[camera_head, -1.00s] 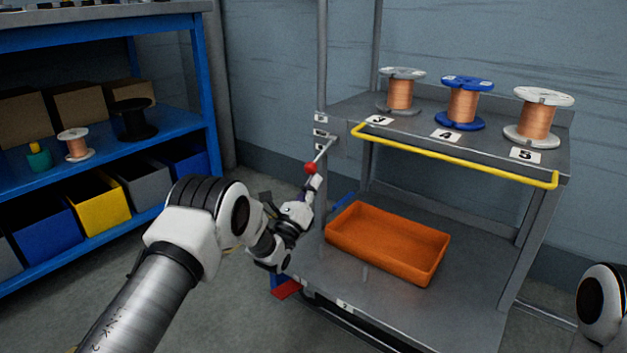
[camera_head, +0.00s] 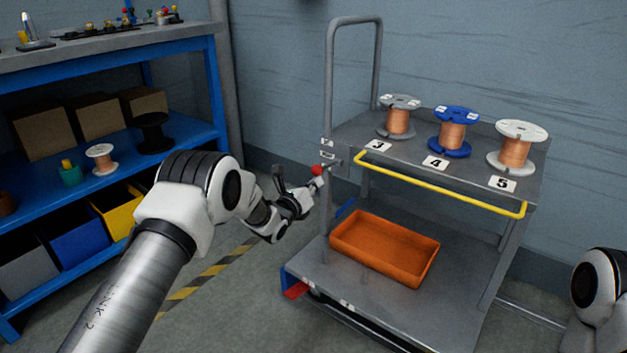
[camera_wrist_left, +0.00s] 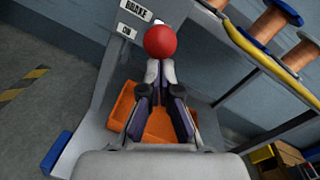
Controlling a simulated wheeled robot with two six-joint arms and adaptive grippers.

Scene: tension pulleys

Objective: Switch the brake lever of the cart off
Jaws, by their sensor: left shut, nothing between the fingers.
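The cart (camera_head: 370,302) is grey, with a yellow front rail. Its brake lever (camera_head: 330,164) juts from the left end of the upper shelf and carries a red ball knob (camera_head: 317,170). My left gripper (camera_head: 316,185) is shut and empty, just below the knob. In the left wrist view the red knob (camera_wrist_left: 160,41) is right ahead of the closed fingertips (camera_wrist_left: 160,67), touching or nearly so; I cannot tell which. Beside it are a "BRAKE" label (camera_wrist_left: 136,10) and a smaller label (camera_wrist_left: 126,31) that seems to read "ON". My right gripper is out of view.
An orange bin (camera_head: 385,268) sits on the lower shelf. Three copper wire spools stand on the upper shelf, one blue-flanged (camera_head: 453,135). A blue shelving unit (camera_head: 215,90) with boxes is at left. Striped floor tape (camera_head: 205,275) crosses open floor between.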

